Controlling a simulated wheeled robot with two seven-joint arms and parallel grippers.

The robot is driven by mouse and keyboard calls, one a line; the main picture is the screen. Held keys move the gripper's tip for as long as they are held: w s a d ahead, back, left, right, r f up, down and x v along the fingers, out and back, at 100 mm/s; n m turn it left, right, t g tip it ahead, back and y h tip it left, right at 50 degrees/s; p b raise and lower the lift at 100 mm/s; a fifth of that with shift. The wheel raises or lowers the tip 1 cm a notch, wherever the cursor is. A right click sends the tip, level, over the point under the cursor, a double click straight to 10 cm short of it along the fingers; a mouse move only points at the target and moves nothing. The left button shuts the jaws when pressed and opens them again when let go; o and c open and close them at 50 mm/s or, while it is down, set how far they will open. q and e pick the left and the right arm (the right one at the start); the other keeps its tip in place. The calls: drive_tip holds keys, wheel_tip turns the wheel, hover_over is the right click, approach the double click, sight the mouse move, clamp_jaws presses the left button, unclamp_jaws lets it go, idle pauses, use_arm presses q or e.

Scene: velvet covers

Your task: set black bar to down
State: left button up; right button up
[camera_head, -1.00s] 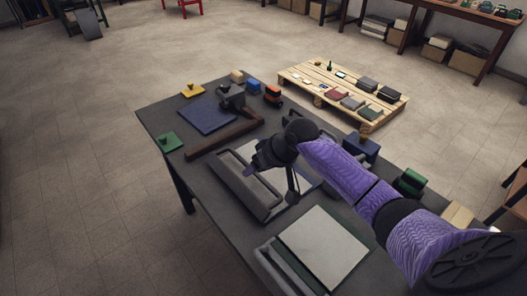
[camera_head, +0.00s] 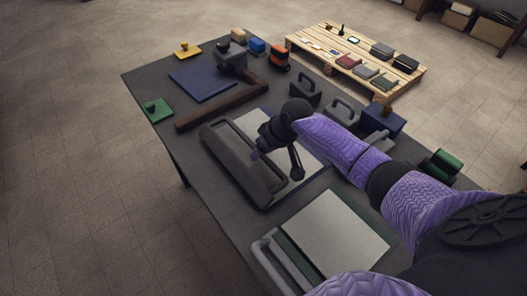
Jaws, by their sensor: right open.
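The black bar (camera_head: 235,165) is a long dark bar with a raised rim along the left edge of a pale plate (camera_head: 308,157), near the middle of the table. I cannot tell its exact tilt. My right gripper (camera_head: 280,158) is open, with its dark fingers over the bar's right side and the plate. Whether a finger touches the bar is unclear. The arm and gripper hide part of the plate. My left gripper is out of view.
The dark table (camera_head: 165,142) also carries a blue pad (camera_head: 203,82) beside a brown bar (camera_head: 222,108), and a pale pad (camera_head: 333,240) with a grey bar (camera_head: 282,268). Dark handled blocks (camera_head: 305,92) and a green roller (camera_head: 440,165) line the right side. A pallet (camera_head: 330,66) stands beyond.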

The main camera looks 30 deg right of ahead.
clamp_jaws()
idle(1.4)
